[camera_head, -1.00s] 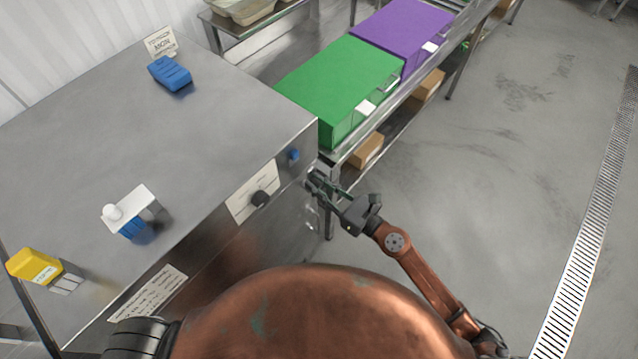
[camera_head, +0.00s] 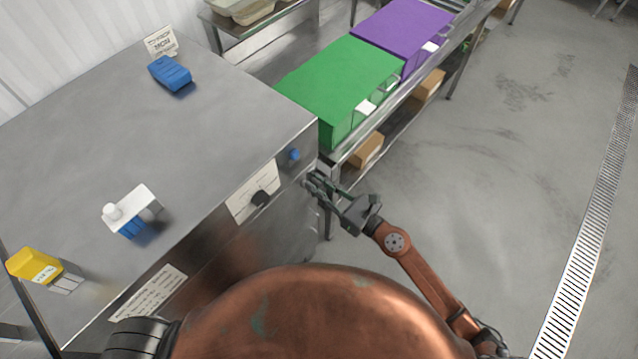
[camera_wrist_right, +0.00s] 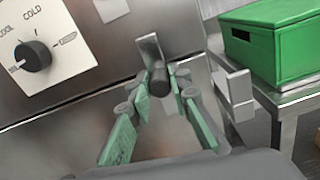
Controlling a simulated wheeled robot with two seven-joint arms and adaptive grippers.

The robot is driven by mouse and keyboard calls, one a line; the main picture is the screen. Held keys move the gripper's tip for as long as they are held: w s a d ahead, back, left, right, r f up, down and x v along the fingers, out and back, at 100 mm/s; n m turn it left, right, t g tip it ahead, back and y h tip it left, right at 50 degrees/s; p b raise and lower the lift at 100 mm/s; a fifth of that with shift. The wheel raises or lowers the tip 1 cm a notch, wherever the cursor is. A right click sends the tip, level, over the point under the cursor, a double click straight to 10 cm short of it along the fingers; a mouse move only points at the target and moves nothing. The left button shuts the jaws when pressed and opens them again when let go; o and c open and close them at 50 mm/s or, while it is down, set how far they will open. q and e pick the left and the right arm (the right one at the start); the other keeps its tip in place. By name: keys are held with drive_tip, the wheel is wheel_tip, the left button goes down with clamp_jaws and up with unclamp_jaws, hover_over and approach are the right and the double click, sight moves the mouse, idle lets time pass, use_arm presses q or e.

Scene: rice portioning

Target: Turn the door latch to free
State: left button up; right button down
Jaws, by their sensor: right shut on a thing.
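The door latch (camera_wrist_right: 150,48) shows in the right wrist view as a metal piece with a dark round peg on the steel front of the cabinet (camera_head: 200,110). My right gripper (camera_head: 311,183) is at the right end of that front, below the blue button. In the right wrist view its green-padded fingers (camera_wrist_right: 163,84) stand on both sides of the dark peg, shut on the latch. In the head view the fingers mostly hide the latch. A metal bracket (camera_wrist_right: 236,93) stands to the right of the fingers. My left gripper is not in view.
A black dial (camera_head: 260,199) and a blue button (camera_head: 294,154) are on the cabinet front. A shelf with a green box (camera_head: 340,85) and a purple box (camera_head: 405,35) stands close behind the gripper. The floor (camera_head: 500,180) to the right is clear.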

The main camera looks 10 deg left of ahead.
drive_tip(key=shift+s+a, duration=0.25)
drive_tip(key=shift+s, duration=0.05)
drive_tip(key=c, duration=1.8)
unclamp_jaws()
drive_tip(key=shift+r, duration=0.1)
drive_tip(key=shift+c, duration=0.2)
drive_tip(key=shift+o, duration=0.2)
drive_tip(key=shift+w+d, duration=0.1)
drive_tip(key=shift+d, duration=0.1)
drive_tip(key=v, duration=1.2)
